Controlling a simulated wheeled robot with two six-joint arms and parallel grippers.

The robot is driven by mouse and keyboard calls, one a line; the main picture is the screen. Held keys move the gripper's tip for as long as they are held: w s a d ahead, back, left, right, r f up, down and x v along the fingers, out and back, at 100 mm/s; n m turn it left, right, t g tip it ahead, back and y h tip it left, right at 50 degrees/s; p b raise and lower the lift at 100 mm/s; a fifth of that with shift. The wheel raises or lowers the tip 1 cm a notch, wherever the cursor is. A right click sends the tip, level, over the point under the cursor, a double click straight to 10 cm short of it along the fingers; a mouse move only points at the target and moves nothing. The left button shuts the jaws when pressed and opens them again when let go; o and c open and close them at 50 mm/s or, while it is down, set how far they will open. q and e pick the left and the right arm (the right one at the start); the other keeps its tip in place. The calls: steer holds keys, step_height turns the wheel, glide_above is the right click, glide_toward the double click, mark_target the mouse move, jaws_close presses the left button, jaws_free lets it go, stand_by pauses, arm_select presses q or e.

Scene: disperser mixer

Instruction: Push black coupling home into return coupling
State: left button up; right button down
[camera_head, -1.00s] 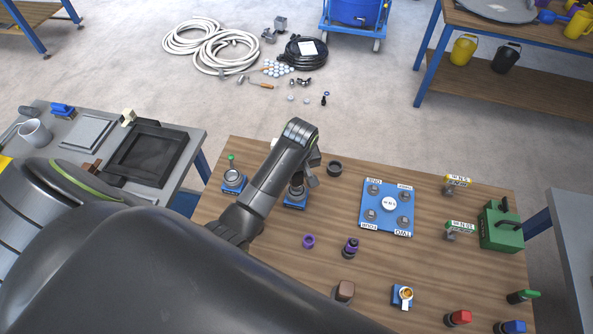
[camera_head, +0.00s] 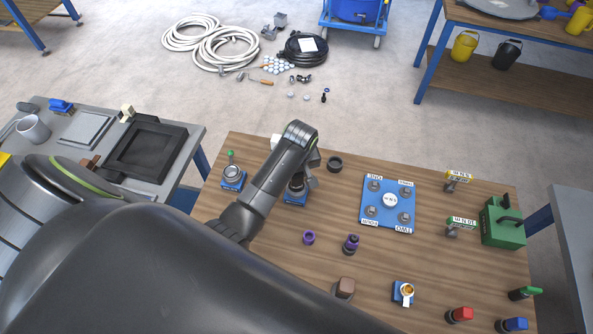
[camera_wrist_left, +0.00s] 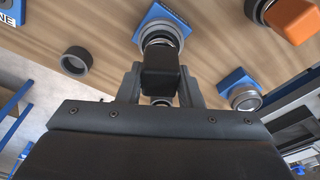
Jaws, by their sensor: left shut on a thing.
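My left gripper (camera_head: 308,180) is shut on the black coupling (camera_wrist_left: 160,72), whose dark block sits between its two fingers in the left wrist view. The return coupling (camera_wrist_left: 158,37) is a silver ring fitting on a blue base (camera_wrist_left: 148,14), directly beyond the black coupling and in line with it. The two appear to meet, but the block hides the joint, so I cannot tell how deep the black coupling sits. In the head view the blue base (camera_head: 295,198) shows below the gripper, partly covered by my arm. My right gripper is out of view.
A blue plate with several posts (camera_head: 387,218) lies further right. Purple parts (camera_head: 309,237) stand nearer the front.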

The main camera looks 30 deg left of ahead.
arm_select(q)
steer(key=shift+f, duration=0.65)
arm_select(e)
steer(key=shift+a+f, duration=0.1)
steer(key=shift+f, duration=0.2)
arm_select(q)
steer(key=o, duration=1.2)
